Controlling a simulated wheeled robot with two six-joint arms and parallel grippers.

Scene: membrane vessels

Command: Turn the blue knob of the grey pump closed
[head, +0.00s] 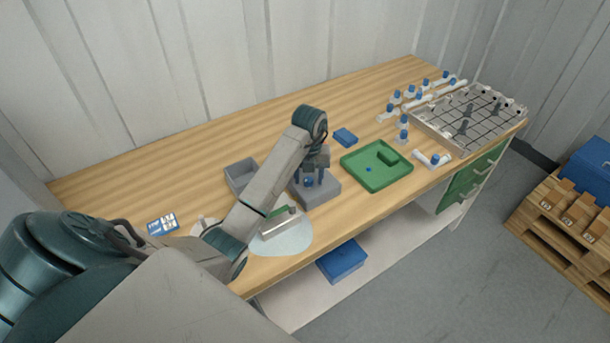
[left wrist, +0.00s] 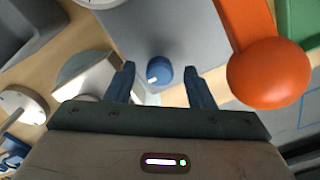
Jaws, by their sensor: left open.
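The grey pump (head: 322,193) stands on the wooden bench below my left gripper (head: 314,177), and its grey top (left wrist: 165,35) fills the upper middle of the left wrist view. The blue knob (left wrist: 159,72) is round with a small white mark on its left side. It also shows in the head view (head: 308,182), partly hidden by the gripper. In the left wrist view my left gripper (left wrist: 160,69) is open, one finger on each side of the knob, with gaps between. Whether the fingers reach down to knob height is hard to tell. My right gripper is not in view.
An orange ball-ended lever (left wrist: 268,74) sits close to the right finger. A green tray (head: 376,181) lies right of the pump, a grey bin (head: 240,175) left of it. A bracket on a pale round mat (head: 290,241) stands in front. A blue box (head: 345,137) lies behind.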

